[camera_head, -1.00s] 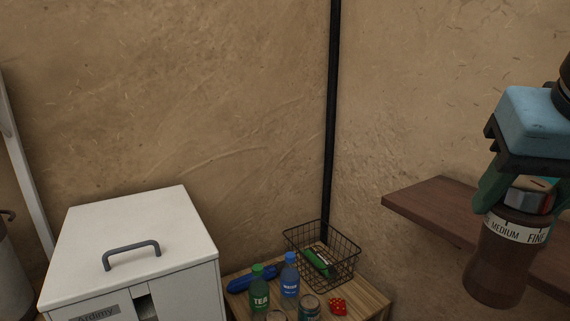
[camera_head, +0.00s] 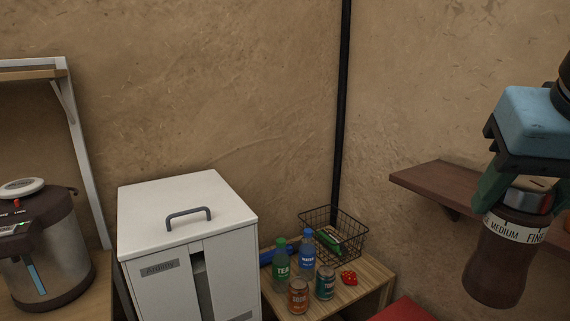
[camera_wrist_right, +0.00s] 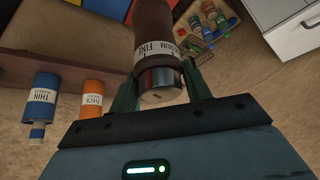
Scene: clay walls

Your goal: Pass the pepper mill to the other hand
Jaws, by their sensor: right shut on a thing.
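The pepper mill (camera_head: 496,262) is dark brown with a white band reading MEDIUM and FINE and a metal-ringed top. It hangs upright at the right of the head view. My right gripper (camera_head: 514,200) is shut on it near its top, with green fingers on either side. In the right wrist view the mill (camera_wrist_right: 153,35) points away from the camera between the fingers of the right gripper (camera_wrist_right: 160,85). My left gripper is in neither view.
A white cabinet (camera_head: 185,205) with a grey handle stands left of centre. A small wooden table (camera_head: 372,275) holds bottles, cans and a wire basket (camera_head: 345,245). An urn (camera_head: 45,250) stands at left. A brown shelf (camera_head: 430,185) is behind the mill. Blue (camera_wrist_right: 43,98) and orange (camera_wrist_right: 92,98) containers show in the wrist view.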

